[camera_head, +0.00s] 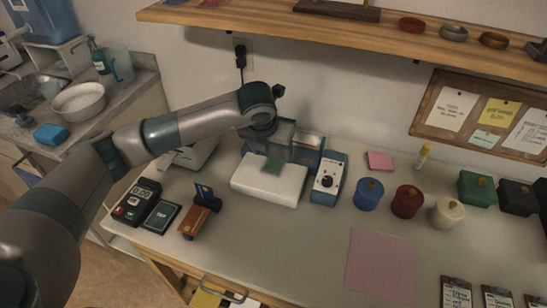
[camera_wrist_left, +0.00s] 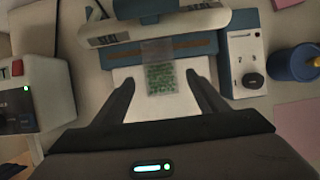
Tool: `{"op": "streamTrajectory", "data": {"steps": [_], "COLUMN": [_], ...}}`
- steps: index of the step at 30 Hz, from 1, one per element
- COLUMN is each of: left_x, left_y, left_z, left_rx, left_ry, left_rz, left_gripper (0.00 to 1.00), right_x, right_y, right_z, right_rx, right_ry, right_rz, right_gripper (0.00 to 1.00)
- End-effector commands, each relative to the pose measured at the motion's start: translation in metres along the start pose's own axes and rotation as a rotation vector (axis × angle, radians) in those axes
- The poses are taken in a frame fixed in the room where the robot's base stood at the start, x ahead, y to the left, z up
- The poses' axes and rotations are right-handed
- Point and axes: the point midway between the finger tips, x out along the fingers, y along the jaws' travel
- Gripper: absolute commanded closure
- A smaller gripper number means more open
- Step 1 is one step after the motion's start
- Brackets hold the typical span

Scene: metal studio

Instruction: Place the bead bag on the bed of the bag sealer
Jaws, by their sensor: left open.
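The bead bag (camera_head: 273,166) is a small clear bag with green beads. It lies on the white bed (camera_head: 268,186) of the bag sealer, toward the bar at the back. In the left wrist view the bead bag (camera_wrist_left: 161,79) lies across the dark sealing strip, its clear end toward the bar and its beads over the white bed. My left gripper (camera_wrist_left: 160,82) is open, its two dark fingers on either side of the bag and apart from it. In the head view my left gripper (camera_head: 268,138) is above the back of the bed. My right gripper is not in view.
The sealer's blue control box (camera_head: 329,180) with a dark knob stands right of the bed. Blue (camera_head: 368,194), red (camera_head: 407,201) and cream (camera_head: 447,213) lidded jars stand further right. A card terminal (camera_head: 137,202) is at the left. A pink mat (camera_head: 381,265) lies in front.

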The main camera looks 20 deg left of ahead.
Motion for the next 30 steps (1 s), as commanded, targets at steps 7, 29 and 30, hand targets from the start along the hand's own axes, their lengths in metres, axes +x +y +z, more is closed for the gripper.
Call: {"op": "streamTrajectory", "data": {"steps": [7,29,30], "left_x": [-0.045,-0.083,-0.082], "left_y": [0.0,0.0,0.0], "left_z": [0.001,0.0,0.0], "left_rx": [0.0,0.0,0.0], "left_ry": [-0.005,-0.001,-0.001], "left_rz": [-0.001,0.001,0.001], "left_gripper": [0.34,0.34,0.34], "right_x": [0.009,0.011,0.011], "right_y": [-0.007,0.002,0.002], "right_z": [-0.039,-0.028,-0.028], "right_rx": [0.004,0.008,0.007], "right_ry": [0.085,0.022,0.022], "right_rz": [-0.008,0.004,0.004], "right_gripper": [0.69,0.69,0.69]}}
